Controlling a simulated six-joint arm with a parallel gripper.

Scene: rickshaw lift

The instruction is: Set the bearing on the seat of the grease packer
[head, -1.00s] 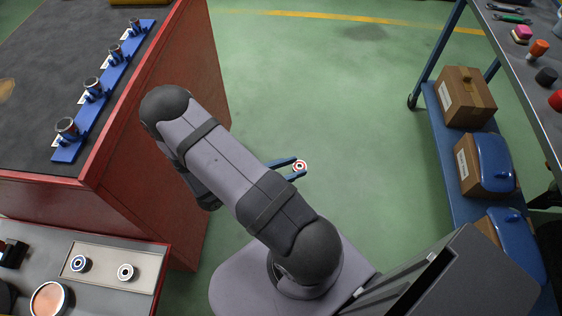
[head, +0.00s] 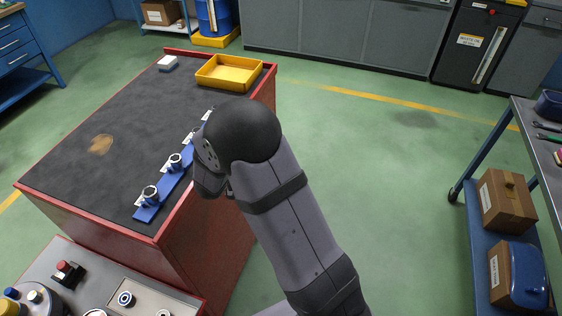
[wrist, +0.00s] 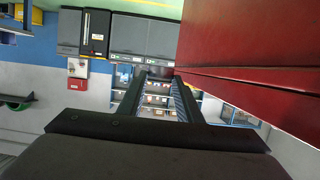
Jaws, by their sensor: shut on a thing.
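My gripper (wrist: 160,78) shows in the wrist view as two dark fingers with a gap between them. A bearing with a red-and-white face was between the fingertips a second ago; in neither view now can I make it out. In the head view my arm hides the gripper, beside the red cabinet's right side. At the lower left, a round grey device (head: 38,300) with blue and yellow parts stands on the low bench; I cannot tell whether it is the grease packer. Another bearing (head: 125,299) lies in a pale tray (head: 145,300) on that bench.
The red cabinet (head: 190,240) has a dark top bearing a blue strip (head: 150,210) with several metal cups and a yellow tray (head: 229,73). A red-button box (head: 67,271) is on the low bench. A shelf cart (head: 480,235) stands right. The green floor between is clear.

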